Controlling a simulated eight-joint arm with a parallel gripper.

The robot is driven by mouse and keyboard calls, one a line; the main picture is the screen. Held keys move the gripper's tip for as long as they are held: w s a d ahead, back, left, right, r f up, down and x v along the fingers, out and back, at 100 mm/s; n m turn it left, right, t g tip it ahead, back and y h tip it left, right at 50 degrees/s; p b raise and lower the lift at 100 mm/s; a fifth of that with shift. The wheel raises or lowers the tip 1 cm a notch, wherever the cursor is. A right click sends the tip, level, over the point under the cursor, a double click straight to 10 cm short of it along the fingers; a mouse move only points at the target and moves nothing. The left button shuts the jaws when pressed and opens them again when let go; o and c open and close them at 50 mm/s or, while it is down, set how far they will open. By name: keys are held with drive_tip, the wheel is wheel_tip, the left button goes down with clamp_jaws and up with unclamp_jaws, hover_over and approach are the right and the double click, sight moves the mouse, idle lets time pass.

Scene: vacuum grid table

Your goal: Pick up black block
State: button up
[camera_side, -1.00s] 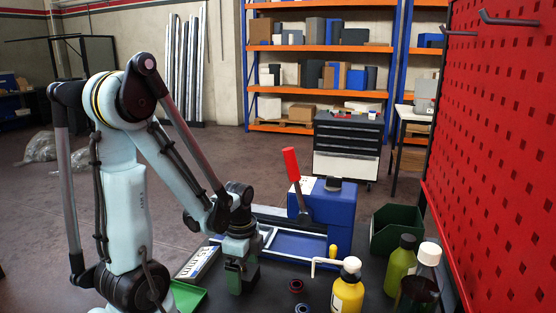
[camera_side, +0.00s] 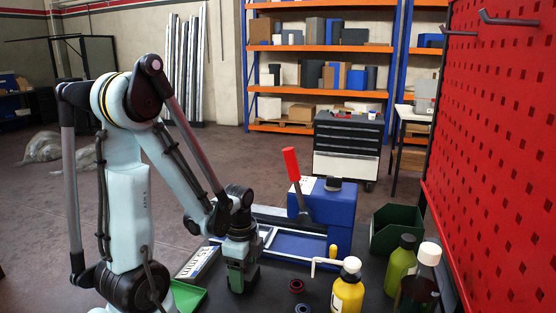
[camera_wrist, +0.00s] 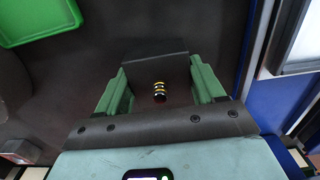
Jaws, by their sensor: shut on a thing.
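My gripper (camera_wrist: 155,92) has two green fingers and is shut on the black block (camera_wrist: 155,60), whose dark face spans the gap between them in the wrist view. A small black-and-yellow striped piece shows between the fingers there. In the side view my gripper (camera_side: 242,277) points down, low over the dark bench top, left of the yellow bottle. The block is mostly hidden there behind a green finger, and I cannot tell whether it touches the bench.
A green tray (camera_side: 187,297) lies left of my gripper. A blue machine with a red lever (camera_side: 293,170) stands behind it. Dark rings (camera_side: 296,286), a yellow bottle (camera_side: 347,293), other bottles and a green bin (camera_side: 394,232) are to the right. A red pegboard (camera_side: 505,150) bounds the right side.

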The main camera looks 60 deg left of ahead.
drive_tip(key=shift+r, duration=0.15)
drive_tip(key=shift+r, duration=0.45)
wheel_tip(320, 180, up, 3)
drive_tip(key=shift+f, duration=0.1)
drive_tip(key=d+r, duration=0.7)
drive_tip(key=d, duration=0.4)
wheel_tip(320, 180, up, 26)
drive_tip(key=w+a, duration=0.5)
drive_tip(key=a, duration=0.7)
drive_tip(key=w+a, duration=0.4)
drive_tip(key=a, duration=0.7)
drive_tip(key=f, duration=2.8)
drive_tip(key=shift+a+f, duration=0.3)
drive_tip(key=shift+a, duration=0.1)
